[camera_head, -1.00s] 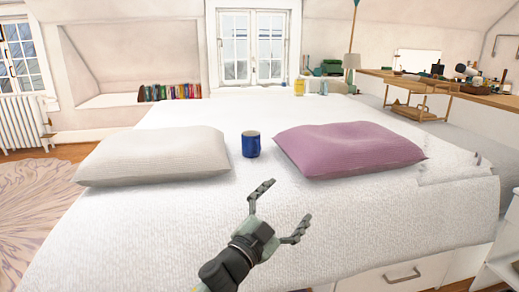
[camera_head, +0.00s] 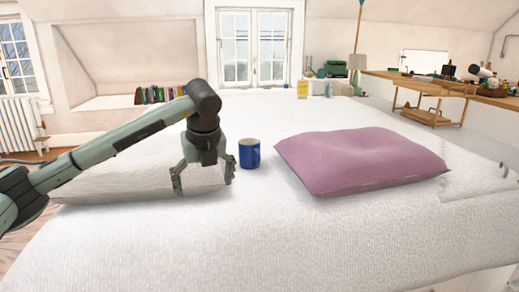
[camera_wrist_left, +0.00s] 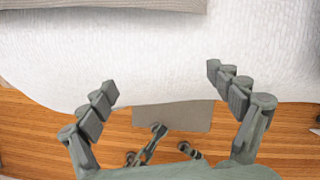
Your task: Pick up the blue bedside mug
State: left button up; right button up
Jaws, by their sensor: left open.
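The blue mug (camera_head: 249,156) stands upright on the white bed between two pillows, with its open top facing up. My left gripper (camera_head: 204,184) is open and empty, fingers pointing down, just left of the mug and in front of the white pillow's right end. It looks close to the mug but apart from it in the picture. In the left wrist view the open fingers (camera_wrist_left: 162,80) have nothing between them but the bed edge and floor below; the mug does not show there. My right gripper is not in view.
The white pillow (camera_head: 85,180) lies left, partly hidden by my left arm. A purple pillow (camera_head: 360,162) lies right of the mug. The white bedspread (camera_head: 270,240) in front is clear. A yellow bottle (camera_head: 302,89) and a wooden desk (camera_head: 430,85) are farther back.

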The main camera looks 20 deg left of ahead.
aim_at(249, 155)
jog(key=i, duration=1.05)
